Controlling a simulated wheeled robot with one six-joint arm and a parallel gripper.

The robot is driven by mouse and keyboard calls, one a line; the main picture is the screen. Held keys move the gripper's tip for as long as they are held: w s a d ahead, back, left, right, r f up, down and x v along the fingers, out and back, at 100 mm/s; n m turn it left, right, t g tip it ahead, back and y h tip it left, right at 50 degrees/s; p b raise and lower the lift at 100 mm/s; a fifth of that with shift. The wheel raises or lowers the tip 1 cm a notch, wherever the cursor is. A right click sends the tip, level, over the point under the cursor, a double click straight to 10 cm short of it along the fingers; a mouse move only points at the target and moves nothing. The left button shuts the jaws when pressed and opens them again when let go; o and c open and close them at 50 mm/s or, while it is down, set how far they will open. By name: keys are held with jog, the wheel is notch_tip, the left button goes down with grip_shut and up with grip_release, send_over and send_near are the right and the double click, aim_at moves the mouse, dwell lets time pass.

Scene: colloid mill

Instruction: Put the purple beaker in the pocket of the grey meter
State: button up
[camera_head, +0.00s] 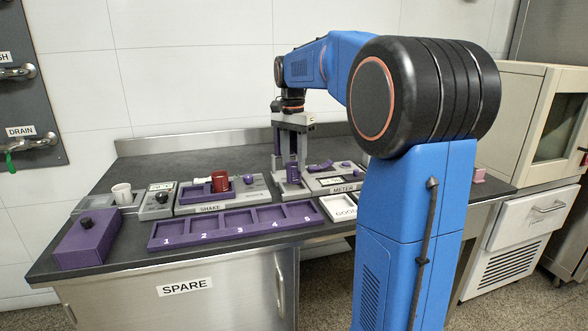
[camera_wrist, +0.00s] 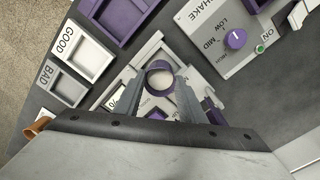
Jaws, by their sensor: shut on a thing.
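The purple beaker (camera_head: 292,173) is upright between the fingers of my gripper (camera_head: 291,152). In the wrist view its round rim (camera_wrist: 160,66) shows from above, with a finger on each side. My gripper (camera_wrist: 161,80) is shut on it and points down. The grey meter (camera_head: 335,185) is at the right of the bench, with its label in front and purple parts on top. The beaker is at the meter's left end, over or in the pale pocket (camera_head: 290,188). I cannot tell whether its base touches the pocket floor.
The shaker (camera_head: 258,193) with a red beaker (camera_head: 220,184) stands left of the meter. A purple numbered tray (camera_head: 237,226) lies in front. The GOOD tray (camera_wrist: 83,49) and BAD tray (camera_wrist: 63,86) are beside the meter. A white cup (camera_head: 121,194) and purple box (camera_head: 88,238) stand farther left.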

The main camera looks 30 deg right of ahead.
aim_at(293, 168)
jog(key=shift+f, duration=1.35)
jog(key=shift+f, duration=0.15)
jog(key=o, duration=1.3)
notch_tip(293, 168, up, 12)
jog(key=s+a+f+n+t, duration=0.1)
jog(key=s+a+f+n, duration=0.2)
jog(key=s+a, duration=0.3)
jog(key=s+a+f+n+t, duration=0.1)
jog(key=s+a+f+n, duration=0.25)
jog(key=s, duration=0.45)
jog(key=s+a+f+n+t, duration=0.1)
jog(key=s+a+f+n, duration=0.1)
jog(key=s+f, duration=0.3)
jog(key=s+a+f+n+t, duration=0.1)
jog(key=s+a+f+n, duration=0.1)
jog(key=s+f, duration=0.3)
jog(key=s+a+f+n+t, duration=0.1)
jog(key=s+a+f+n, duration=0.1)
jog(key=s+f, duration=0.4)
jog(key=shift+s+a+f+n, duration=0.1)
jog(key=shift+a+f+n, duration=0.05)
jog(key=shift+f+n, duration=0.55)
